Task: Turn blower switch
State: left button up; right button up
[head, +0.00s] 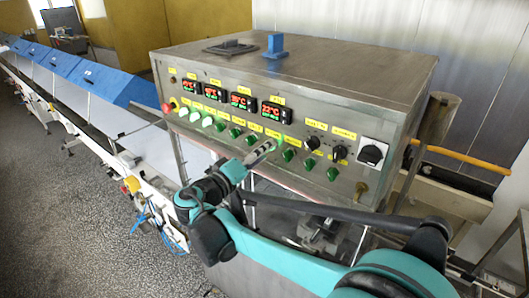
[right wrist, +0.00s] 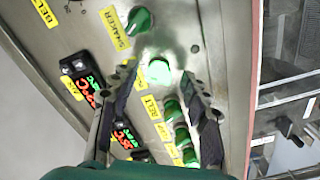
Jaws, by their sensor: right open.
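A row of green switches runs along the front of the steel control box (head: 300,92). My right gripper (head: 266,147) is at the panel, open, its fingers pointing at this row. In the right wrist view the gripper (right wrist: 160,82) has one finger on each side of a brightly lit green switch (right wrist: 158,72). I cannot tell whether the fingers touch it. The label by this switch is hidden or unreadable, so I cannot tell which one is the blower switch. A darker green switch (right wrist: 138,20) beside the yellow SHAKER label is just beyond. My left gripper is out of view.
Several lit red displays (head: 272,113) sit above the switches. Black knobs (head: 312,142) and a large black rotary switch (head: 372,153) are to the right. A red button (head: 166,108) is at the left end. A conveyor with blue covers (head: 98,81) runs along the left.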

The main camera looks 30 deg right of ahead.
jog(key=v, duration=1.1)
jog(key=shift+s, duration=0.1)
jog(key=s+d+f+n+y+b, duration=0.15)
jog(key=f+b, duration=0.25)
jog(key=f, duration=0.4)
jog(key=s+d+f+g+y+b, duration=0.1)
jog(key=s+d+f+y+b, duration=0.2)
jog(key=f, duration=0.6)
jog(key=s+f+n+y+b, duration=0.1)
jog(key=s+f+y+b, duration=0.15)
jog(key=f+b, duration=0.45)
jog(key=s+a+f+y+b, duration=0.2)
jog(key=a+f+y+b, duration=0.1)
jog(key=f, duration=0.4)
jog(key=s+a+f+t+y+b, duration=0.1)
jog(key=s+a+f+y+b, duration=0.1)
jog(key=f+b, duration=0.3)
jog(key=s+a+f+y+b, duration=0.2)
jog(key=a+f+y+b, duration=0.1)
jog(key=f, duration=0.8)
jog(key=shift+s+a+f+m+y+b, duration=0.2)
jog(key=shift+s+a+m+y+b, duration=0.2)
jog(key=shift+y, duration=0.4)
